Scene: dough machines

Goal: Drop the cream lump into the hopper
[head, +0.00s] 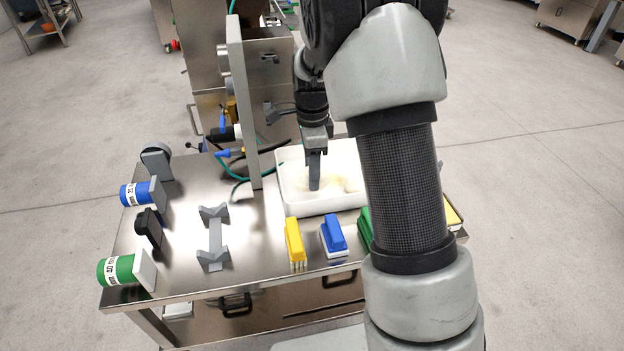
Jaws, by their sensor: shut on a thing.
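A white tray (322,207) stands on the steel table and holds pale cream dough (350,184). Its shape and the number of pieces are hard to tell against the white tray. My gripper (314,186) points down into the tray, with its fingertips low at the cream lump (304,184). It is shut on the cream lump, which is mostly hard to make out around the fingers. A steel machine (205,50) stands behind the table; I cannot make out a hopper opening on it.
An upright steel plate (243,110) stands left of the tray. Yellow (294,240) and blue (333,234) brushes lie before it, a green one partly behind my arm. A grey holder (213,238) and blue (138,193) and green (118,269) cylinders are on the left.

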